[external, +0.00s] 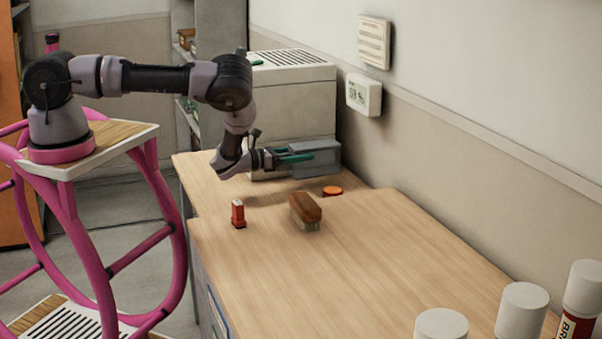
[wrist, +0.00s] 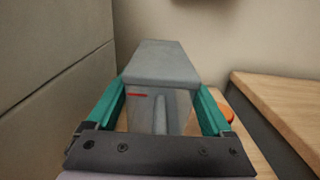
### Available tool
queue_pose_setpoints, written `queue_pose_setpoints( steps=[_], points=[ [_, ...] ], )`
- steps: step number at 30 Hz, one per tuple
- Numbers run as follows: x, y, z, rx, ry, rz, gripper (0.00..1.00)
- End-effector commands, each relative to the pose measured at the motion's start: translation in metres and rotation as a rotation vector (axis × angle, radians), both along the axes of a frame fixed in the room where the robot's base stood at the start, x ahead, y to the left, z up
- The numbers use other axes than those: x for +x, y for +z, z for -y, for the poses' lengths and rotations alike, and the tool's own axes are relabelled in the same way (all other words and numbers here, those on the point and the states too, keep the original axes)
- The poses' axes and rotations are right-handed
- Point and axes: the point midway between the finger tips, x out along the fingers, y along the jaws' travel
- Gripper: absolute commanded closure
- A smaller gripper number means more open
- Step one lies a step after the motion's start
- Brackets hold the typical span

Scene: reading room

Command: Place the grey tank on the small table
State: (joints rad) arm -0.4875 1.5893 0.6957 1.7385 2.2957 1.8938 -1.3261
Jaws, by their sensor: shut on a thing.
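My gripper (external: 296,156) has green fingers and is shut on the grey tank (external: 316,158), a box with a darker grey lid. In the wrist view the tank (wrist: 152,65) sits between both fingers (wrist: 160,112), with a red mark on its near side. The tank is in front of the large grey machine, above or on the far wooden top. I cannot tell whether its bottom touches the wood. A wooden top (external: 200,172) at the back left may be the small table; I cannot tell for sure.
A wooden brush (external: 306,208), a small red block (external: 238,213) and an orange disc (external: 332,191) lie on the wood. The grey machine (external: 295,100) and the wall stand close to the tank. White-capped containers (external: 522,308) are at the front right. The main desktop's middle (external: 300,270) is clear.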

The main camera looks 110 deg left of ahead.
Motion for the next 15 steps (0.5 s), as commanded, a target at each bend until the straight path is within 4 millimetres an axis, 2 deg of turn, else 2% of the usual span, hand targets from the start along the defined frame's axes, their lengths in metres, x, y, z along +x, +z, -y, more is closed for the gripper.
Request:
queue_pose_setpoints(
  steps=[9,15],
  points=[
    [0.000,-0.036,0.000,0.000,-0.001,0.000,0.79],
    [0.000,-0.039,0.000,0.001,0.001,0.001,0.79]
  ],
)
